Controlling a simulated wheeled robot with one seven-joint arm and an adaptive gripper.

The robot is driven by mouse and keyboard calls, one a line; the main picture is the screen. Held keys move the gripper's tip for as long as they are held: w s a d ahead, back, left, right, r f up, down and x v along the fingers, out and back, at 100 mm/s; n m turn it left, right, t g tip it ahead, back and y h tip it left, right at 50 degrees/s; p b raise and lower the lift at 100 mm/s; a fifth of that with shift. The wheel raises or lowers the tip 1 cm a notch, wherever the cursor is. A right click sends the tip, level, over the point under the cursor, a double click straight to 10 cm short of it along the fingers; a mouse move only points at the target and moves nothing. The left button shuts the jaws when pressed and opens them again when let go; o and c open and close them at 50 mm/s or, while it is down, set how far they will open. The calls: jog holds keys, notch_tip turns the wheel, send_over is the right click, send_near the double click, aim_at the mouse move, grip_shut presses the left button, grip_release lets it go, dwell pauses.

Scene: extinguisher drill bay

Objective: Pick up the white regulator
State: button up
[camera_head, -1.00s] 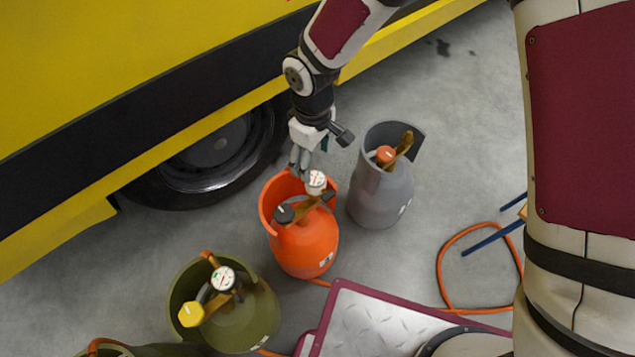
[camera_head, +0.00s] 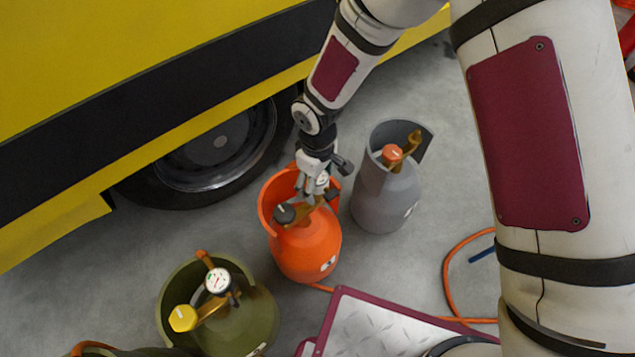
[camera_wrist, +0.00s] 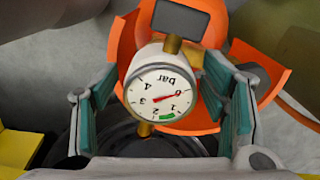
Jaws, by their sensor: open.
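The white regulator (camera_wrist: 160,92) has a round dial marked "bar" with a red needle and a green patch, and brass fittings above and below. It sits at the top of the orange gas cylinder (camera_head: 306,250); in the head view its dial (camera_head: 322,181) is partly covered by my fingers. My gripper (camera_head: 316,190) is over the orange cylinder's collar. In the wrist view my gripper (camera_wrist: 165,112) is open, with one teal-padded finger on each side of the regulator. A gap shows at the left finger; contact at the right is unclear.
The orange collar stands close around my fingers. A grey cylinder (camera_head: 384,200) stands right, an olive cylinder (camera_head: 240,325) with another gauge (camera_head: 217,281) lower left. A yellow vehicle (camera_head: 110,70) with a wheel (camera_head: 220,145) is behind. An orange hose (camera_head: 450,270) lies right.

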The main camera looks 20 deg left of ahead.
jog(key=shift+c, duration=0.6)
jog(key=c, duration=1.1)
jog(key=shift+r, duration=0.1)
jog(key=shift+c, duration=0.2)
jog(key=shift+r, duration=0.1)
jog(key=shift+r+p, duration=0.4)
jog(key=shift+r, duration=0.2)
notch_tip(320, 180, up, 2)
jog(key=shift+r+p, duration=0.25)
jog(key=shift+p, duration=0.3)
jog(key=s+d+r+p, duration=0.1)
jog(key=s+d+p, duration=0.1)
jog(key=s+d, duration=0.9)
jog(key=shift+s+r, duration=0.3)
jog(key=shift+r, duration=0.05)
